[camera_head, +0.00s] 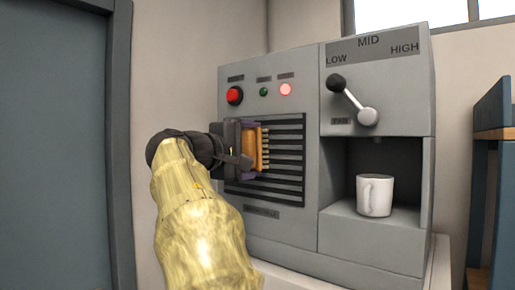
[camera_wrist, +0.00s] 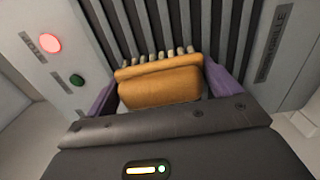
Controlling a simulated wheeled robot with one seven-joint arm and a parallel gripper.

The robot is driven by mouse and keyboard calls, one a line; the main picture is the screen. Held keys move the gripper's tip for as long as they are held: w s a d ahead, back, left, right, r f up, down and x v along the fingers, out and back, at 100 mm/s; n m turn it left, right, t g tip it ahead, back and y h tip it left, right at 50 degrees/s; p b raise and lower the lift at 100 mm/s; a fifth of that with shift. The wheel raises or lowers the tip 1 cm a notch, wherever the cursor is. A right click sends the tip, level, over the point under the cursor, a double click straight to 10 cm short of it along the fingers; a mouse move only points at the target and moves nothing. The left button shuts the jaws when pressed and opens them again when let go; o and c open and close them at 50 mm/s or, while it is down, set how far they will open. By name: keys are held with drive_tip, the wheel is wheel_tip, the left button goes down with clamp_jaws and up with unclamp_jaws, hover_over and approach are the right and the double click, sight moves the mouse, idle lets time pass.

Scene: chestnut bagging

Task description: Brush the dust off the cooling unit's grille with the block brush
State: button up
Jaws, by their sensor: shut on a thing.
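The cooling unit (camera_head: 301,130) is a grey cabinet with a grille (camera_head: 287,185) of dark horizontal slats on its front. The grille also shows in the wrist view (camera_wrist: 222,40), its slats running up the picture. My gripper (camera_head: 250,150) is in front of the grille's upper left part. It is shut on the block brush (camera_wrist: 160,84), an orange-brown block with pale bristle tufts, held between purple finger pads. The bristles face the grille and look at or very near the slats; contact cannot be told for certain. I make out no clear dust on the visible slats.
A red button (camera_head: 235,95), a green lamp (camera_head: 264,92) and a lit pink lamp (camera_head: 286,90) sit above the grille. At right is a lever (camera_head: 353,100) under LOW, MID, HIGH labels. A white mug (camera_head: 374,195) stands in the recess below. A blue shelf (camera_head: 498,190) is far right.

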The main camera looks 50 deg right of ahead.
drive_tip(key=shift+w, duration=0.45)
drive_tip(key=shift+w, duration=0.1)
drive_tip(key=shift+w+a+p, duration=0.15)
drive_tip(key=shift+w+p, duration=0.6)
drive_tip(key=shift+w, duration=1)
drive_tip(key=shift+w, duration=0.1)
drive_tip(key=w+p, duration=0.1)
drive_tip(key=w, duration=0.2)
drive_tip(key=shift+w+a+p, duration=0.15)
drive_tip(key=shift+w+p, duration=0.2)
drive_tip(key=shift+a, duration=0.1)
drive_tip(key=shift+s+a+b, duration=0.15)
drive_tip(key=shift+a+b, duration=0.4)
drive_tip(key=shift+a, duration=0.9)
drive_tip(key=shift+s+a+b, duration=0.1)
drive_tip(key=shift+a+b, duration=0.45)
drive_tip(key=shift+a, duration=0.9)
